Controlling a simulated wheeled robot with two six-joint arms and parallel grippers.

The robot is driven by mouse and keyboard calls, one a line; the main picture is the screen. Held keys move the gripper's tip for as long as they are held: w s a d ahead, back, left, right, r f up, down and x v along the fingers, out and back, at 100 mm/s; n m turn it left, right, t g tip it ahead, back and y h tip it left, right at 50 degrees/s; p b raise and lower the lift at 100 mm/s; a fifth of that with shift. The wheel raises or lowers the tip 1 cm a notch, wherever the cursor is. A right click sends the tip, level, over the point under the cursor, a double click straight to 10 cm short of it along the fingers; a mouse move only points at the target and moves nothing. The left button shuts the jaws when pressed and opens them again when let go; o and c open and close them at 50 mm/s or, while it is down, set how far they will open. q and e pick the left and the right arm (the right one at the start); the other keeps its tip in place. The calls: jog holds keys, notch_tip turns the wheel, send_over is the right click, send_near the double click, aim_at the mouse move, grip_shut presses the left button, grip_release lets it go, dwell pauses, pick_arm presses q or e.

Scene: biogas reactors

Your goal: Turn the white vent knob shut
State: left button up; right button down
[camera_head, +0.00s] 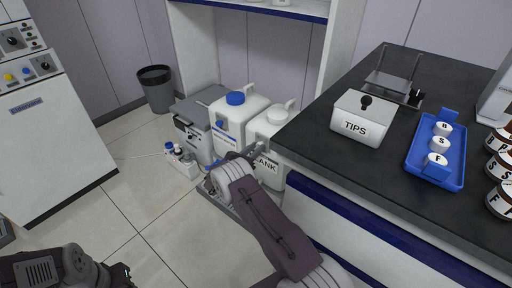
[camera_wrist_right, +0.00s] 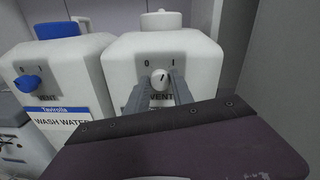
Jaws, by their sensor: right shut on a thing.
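The white vent knob (camera_wrist_right: 160,79) is on the front of a white tank (camera_wrist_right: 205,50), above the word VENT and below the marks 0 and I. A dark line on the knob slants toward the upper right. My right gripper (camera_wrist_right: 158,88) is shut on the knob, one finger on each side. In the head view the same tank (camera_head: 280,122) stands beside the bench, and my right wrist hides part of its front; the knob is hidden there. Part of my left arm shows at the lower left, but its gripper does not.
A tank with a blue cap and blue vent knob (camera_wrist_right: 28,83) stands just left, labelled WASH WATER. The dark bench (camera_head: 330,155) is close on the right, with a TIPS box (camera_head: 362,120) and a blue tray (camera_head: 420,165). A bin (camera_head: 156,90) stands behind; open floor lies left.

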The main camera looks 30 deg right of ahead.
jog(key=n, duration=0.2)
jog(key=shift+n+p, duration=0.35)
jog(key=shift+n, duration=0.05)
jog(key=n, duration=0.3)
jog(key=shift+a, duration=0.1)
jog(key=n, duration=0.3)
jog(key=shift+f+n+g, duration=0.1)
jog(key=shift+n+g, duration=0.3)
jog(key=shift+w+f+n, duration=0.1)
jog(key=shift+n, duration=1.5)
jog(key=c, duration=1.1)
grip_release()
